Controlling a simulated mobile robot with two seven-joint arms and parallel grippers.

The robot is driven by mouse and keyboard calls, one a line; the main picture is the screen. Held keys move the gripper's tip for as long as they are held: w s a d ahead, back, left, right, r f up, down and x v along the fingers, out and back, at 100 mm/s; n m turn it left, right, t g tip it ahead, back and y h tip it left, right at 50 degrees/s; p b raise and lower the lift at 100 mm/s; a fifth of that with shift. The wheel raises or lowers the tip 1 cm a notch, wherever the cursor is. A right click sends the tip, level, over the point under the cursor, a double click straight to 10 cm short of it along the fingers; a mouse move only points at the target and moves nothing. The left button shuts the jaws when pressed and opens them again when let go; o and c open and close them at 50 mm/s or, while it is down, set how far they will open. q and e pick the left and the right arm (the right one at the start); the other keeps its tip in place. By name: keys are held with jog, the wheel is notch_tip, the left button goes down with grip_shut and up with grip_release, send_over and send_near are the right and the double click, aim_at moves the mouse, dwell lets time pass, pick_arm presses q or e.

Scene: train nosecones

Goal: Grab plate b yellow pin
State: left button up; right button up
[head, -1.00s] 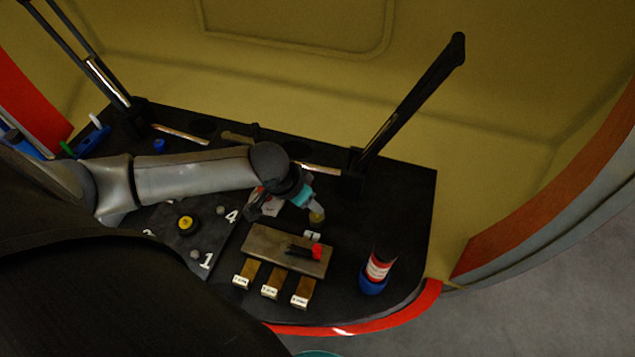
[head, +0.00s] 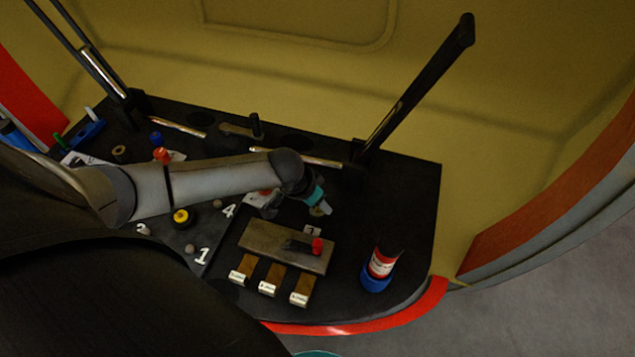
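My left arm reaches in from the left across the black table. My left gripper (head: 321,206), with teal and grey parts, points down over the table, right of the middle. A small dull-yellow pin-like piece (head: 317,212) shows right at its fingertip, partly hidden. I cannot tell whether the fingers touch or hold it. Another yellow knob (head: 181,216) with a dark base stands on the dark plate (head: 190,236) with white numerals, left of the gripper. No readable "b" mark shows. My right gripper is not in view.
A red, white and blue can (head: 380,268) stands at right. A tall black lever (head: 415,90) rises behind. Small coloured pieces lie at left.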

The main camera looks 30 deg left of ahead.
pick_arm(q)
grip_shut()
dwell(0.7)
